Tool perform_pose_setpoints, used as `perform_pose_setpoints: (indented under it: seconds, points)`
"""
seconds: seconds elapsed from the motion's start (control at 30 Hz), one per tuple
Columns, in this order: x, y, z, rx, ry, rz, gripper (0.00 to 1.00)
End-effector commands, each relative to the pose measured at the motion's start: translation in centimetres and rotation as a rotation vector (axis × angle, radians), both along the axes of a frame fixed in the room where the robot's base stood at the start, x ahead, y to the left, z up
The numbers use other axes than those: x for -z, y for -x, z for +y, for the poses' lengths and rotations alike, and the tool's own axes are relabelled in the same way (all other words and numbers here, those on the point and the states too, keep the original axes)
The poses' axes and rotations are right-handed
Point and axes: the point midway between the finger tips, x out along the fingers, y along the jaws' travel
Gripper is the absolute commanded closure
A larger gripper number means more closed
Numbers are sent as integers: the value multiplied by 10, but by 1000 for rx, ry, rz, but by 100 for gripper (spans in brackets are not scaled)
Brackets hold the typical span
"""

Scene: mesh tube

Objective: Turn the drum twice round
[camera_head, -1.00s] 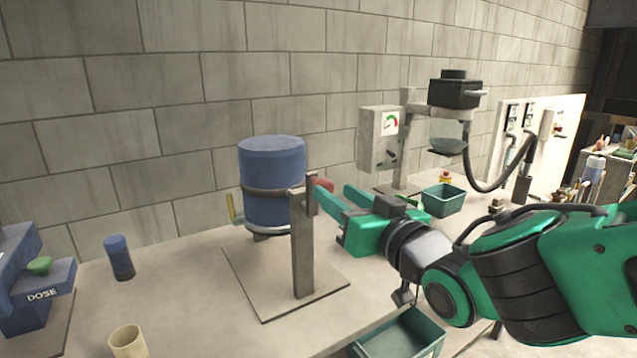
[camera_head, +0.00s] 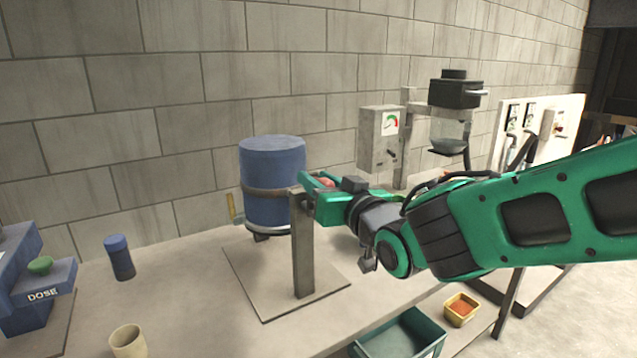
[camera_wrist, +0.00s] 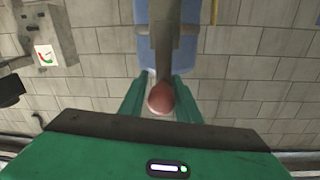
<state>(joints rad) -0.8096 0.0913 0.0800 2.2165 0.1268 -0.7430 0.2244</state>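The blue drum (camera_head: 272,185) stands upright on its stand, with a band round its middle. A grey post (camera_head: 302,245) rises in front of its right side. The red ball knob (camera_wrist: 161,98) is between the two green fingers of my gripper (camera_wrist: 157,95) in the wrist view. Only a little of the knob shows in the head view. My gripper is at the top of the post, on its right side. The knob fills most of the gap between the fingers; I cannot tell whether they press on it.
A grey gauge box (camera_head: 380,138) and a black-topped device (camera_head: 455,95) stand behind at the right. A blue-capped cylinder (camera_head: 119,258), a beige cup (camera_head: 128,341) and a blue DOSE unit (camera_head: 40,300) are at the left. A green bin (camera_head: 400,338) sits at the front edge.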

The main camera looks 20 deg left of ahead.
Motion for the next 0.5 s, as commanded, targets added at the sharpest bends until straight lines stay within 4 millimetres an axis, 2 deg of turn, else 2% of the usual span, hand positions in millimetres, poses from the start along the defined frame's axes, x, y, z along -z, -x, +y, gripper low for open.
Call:
perform_pose_setpoints:
  seconds: [0.03,0.1,0.2,0.5]
  points:
    - [0,0,-1,1,1,-1,85]
    - [0,-1,-1,2,1,0,100]
    - [0,0,3,2,2,-1,100]
    - [1,-4,-3,3,-34,41,100]
